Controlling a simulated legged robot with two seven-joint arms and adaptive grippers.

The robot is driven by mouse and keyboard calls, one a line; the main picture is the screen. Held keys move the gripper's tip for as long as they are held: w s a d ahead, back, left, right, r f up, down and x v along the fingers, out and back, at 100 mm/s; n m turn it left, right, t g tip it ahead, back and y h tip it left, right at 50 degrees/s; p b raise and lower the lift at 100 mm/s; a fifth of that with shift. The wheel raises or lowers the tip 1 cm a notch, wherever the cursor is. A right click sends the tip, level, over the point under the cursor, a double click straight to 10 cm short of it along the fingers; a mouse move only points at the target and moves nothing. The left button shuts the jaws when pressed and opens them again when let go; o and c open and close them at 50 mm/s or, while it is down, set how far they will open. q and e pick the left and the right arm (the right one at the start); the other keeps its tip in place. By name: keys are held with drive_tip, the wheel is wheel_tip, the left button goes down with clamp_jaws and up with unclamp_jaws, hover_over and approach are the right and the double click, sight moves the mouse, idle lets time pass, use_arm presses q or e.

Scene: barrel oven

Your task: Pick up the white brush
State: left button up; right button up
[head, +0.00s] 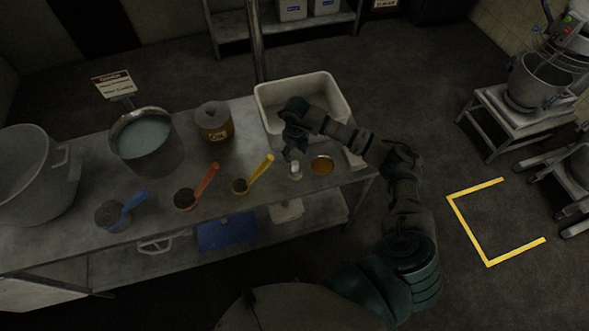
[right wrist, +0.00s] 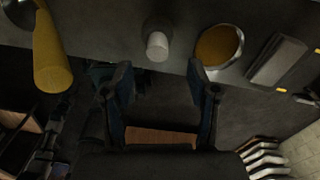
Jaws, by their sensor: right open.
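The white brush (head: 295,170) stands on the metal table, near its front edge. In the right wrist view its pale, round handle end (right wrist: 157,45) points up toward the camera. My right gripper (head: 292,155) hangs over the table just above and behind the brush. In the right wrist view the open fingers (right wrist: 158,73) are spread and empty, and the brush shows between and just beyond their tips. No contact shows. The brush's lower part is hard to make out. My left gripper is not in view.
A small bowl of orange stuff (head: 322,165) is right of the brush; a yellow-handled scoop (head: 262,171) is left. A white tub (head: 338,92) stands behind my right gripper. A grey block (right wrist: 277,60) lies beyond the bowl. The metal table (head: 225,190) has bare room in front.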

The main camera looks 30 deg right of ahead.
sight(295, 162)
wheel_tip(295, 162, down, 8)
drive_tip(key=shift+a+f+p, duration=0.1)
drive_tip(key=shift+a+p, duration=0.05)
drive_tip(key=shift+p, duration=0.35)
clamp_jaws()
